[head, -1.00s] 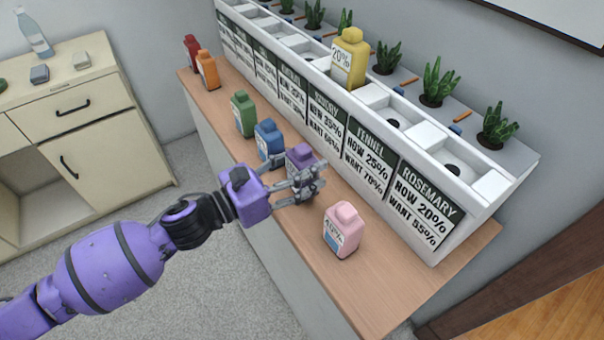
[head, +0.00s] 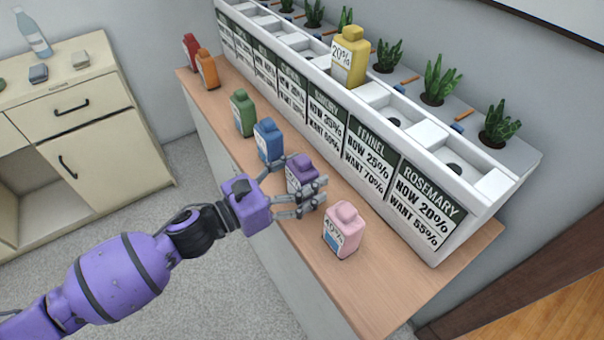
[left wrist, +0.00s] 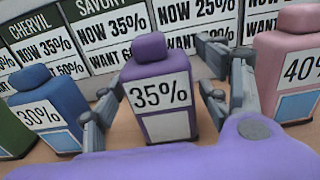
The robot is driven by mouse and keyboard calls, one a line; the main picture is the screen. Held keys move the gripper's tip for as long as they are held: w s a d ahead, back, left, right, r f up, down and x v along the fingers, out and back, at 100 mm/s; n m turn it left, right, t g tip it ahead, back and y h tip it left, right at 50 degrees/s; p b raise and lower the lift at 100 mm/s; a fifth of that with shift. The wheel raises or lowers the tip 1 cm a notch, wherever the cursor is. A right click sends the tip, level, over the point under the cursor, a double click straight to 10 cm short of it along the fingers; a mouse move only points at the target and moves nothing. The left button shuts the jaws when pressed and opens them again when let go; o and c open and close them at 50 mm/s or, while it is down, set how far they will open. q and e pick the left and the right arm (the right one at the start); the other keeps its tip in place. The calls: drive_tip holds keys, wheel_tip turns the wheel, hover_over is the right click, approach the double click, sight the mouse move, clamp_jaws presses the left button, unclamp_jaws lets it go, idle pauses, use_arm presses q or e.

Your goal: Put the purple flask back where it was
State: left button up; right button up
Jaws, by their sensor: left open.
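The purple flask (head: 300,170), labelled 35%, stands upright on the wooden counter between the blue flask and the pink flask. It also shows in the left wrist view (left wrist: 160,95), in the middle. My left gripper (head: 306,184) is open around it at counter level, with a finger on each side. In the left wrist view gaps show between the flask and the fingers, and the label is in full view. The flask's lower part is partly hidden by fingers in the head view. My right gripper is not in view.
The blue flask (head: 268,142) is close on the left and the pink flask (head: 342,230) close on the right. Green (head: 242,112), orange (head: 206,70) and red flasks stand farther left. The white rack (head: 425,165) with signs runs behind, holding a yellow flask (head: 350,60).

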use_arm(q)
drive_tip(key=shift+r, duration=0.25)
drive_tip(key=b+v, duration=0.1)
drive_tip(key=v, duration=1.1)
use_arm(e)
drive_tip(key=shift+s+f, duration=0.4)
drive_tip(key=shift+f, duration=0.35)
use_arm(q)
drive_tip(key=shift+f, duration=0.1)
